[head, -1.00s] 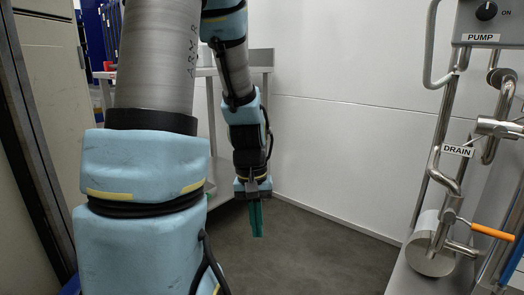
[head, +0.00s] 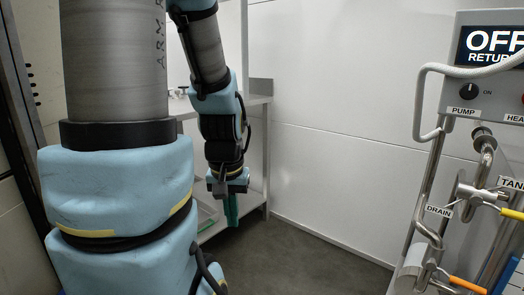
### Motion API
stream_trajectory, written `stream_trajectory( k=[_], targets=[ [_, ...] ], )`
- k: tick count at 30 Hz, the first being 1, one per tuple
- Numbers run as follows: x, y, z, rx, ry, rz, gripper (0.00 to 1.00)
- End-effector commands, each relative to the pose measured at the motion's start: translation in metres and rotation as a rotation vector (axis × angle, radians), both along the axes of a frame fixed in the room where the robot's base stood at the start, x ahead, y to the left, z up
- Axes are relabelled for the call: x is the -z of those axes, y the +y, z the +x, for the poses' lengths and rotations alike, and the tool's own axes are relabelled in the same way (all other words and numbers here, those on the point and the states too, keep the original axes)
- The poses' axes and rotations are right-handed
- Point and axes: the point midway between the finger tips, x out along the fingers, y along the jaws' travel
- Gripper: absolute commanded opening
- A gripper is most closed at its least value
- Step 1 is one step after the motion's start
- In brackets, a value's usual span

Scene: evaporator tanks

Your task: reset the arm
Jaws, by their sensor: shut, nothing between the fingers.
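My gripper (head: 232,209) hangs at the end of my arm in the left-middle of the head view. Its green fingers point down and are shut with nothing between them. My arm (head: 115,190) fills the left side, with blue padded links and grey tubes. The gripper is in front of a metal shelf and touches nothing that I can see.
A metal shelf unit (head: 257,101) stands behind my gripper against the white wall (head: 340,120). At the right is a panel with a pump knob (head: 468,91), an OFF display (head: 490,42), steel pipes, a yellow handle (head: 511,214) and an orange handle (head: 467,285). Grey floor (head: 310,262) lies open between.

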Motion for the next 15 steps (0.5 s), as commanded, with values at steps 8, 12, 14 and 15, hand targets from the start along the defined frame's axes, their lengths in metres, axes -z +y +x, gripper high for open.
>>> stream_trajectory(
  k=[8,12,14,15],
  targets=[
    [-0.104,0.000,0.000,0.000,0.000,0.000,0.00],
    [-0.147,0.000,0.000,0.000,0.000,0.000,0.00],
    [-0.164,0.000,0.000,0.000,0.000,0.000,0.00],
    [-0.175,0.000,0.000,0.000,0.000,0.000,0.00]
  ],
)
